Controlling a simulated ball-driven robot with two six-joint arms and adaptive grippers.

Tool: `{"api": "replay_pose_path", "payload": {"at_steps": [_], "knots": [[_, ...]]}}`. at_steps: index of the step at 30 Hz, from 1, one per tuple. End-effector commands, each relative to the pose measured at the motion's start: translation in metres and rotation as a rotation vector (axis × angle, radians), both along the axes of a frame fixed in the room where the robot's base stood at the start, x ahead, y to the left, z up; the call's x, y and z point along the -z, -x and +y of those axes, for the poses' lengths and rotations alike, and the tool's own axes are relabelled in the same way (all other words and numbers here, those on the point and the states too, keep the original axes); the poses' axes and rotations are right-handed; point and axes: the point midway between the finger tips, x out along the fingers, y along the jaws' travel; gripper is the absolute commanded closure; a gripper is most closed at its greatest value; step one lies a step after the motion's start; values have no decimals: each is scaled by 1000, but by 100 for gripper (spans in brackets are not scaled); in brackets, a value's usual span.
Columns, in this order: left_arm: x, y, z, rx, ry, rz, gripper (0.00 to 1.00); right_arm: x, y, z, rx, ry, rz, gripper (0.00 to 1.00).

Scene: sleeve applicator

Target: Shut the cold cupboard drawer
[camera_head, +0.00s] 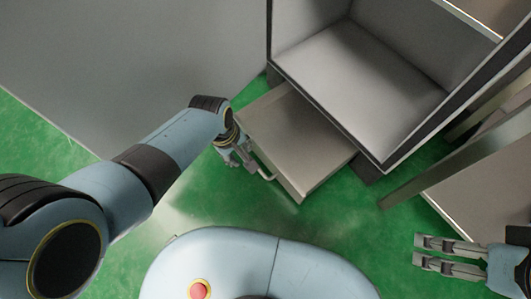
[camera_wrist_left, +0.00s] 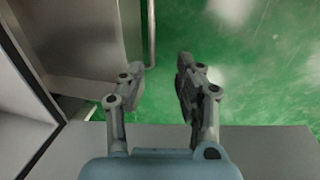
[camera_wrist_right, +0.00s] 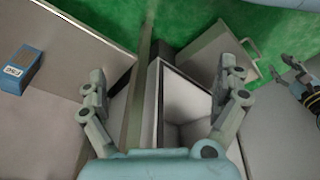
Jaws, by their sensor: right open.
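The cold cupboard drawer (camera_head: 298,138) is a pale grey-beige box that sticks out from under the cupboard's open compartment. Its bar handle (camera_head: 262,168) is on its front face; the handle also shows in the left wrist view (camera_wrist_left: 152,35) and the right wrist view (camera_wrist_right: 250,46). My left gripper (camera_head: 246,163) is beside the drawer's front, close to the handle. Its fingers are apart, with the bar near the left finger in its wrist view; I cannot tell if they touch. My right gripper (camera_head: 418,250) is open and empty at the lower right, away from the drawer.
The cupboard (camera_head: 360,70) stands above and behind the drawer, with an empty open compartment. A flat grey panel (camera_head: 490,185) is on the right. In the right wrist view a blue box (camera_wrist_right: 20,72) lies on a pale surface. Green floor (camera_head: 330,220) is clear before the drawer.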

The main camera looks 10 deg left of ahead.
Motion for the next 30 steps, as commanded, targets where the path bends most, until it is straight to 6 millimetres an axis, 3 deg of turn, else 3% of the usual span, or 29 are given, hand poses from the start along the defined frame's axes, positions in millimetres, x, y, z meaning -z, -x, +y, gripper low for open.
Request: {"api": "replay_pose_path", "payload": {"at_steps": [8,10,19,30], "knots": [[21,-10,-7,-25,10,5,66,1,-9,4,-4,-10,-82,0],[34,-10,-8,-25,9,7,66,6,-16,6,-5,-16,-138,0],[55,-15,-11,-25,10,4,66,39,-29,6,-6,-19,-344,0],[85,-20,-14,-24,10,3,66,65,-27,8,-21,-27,-595,0]]}}
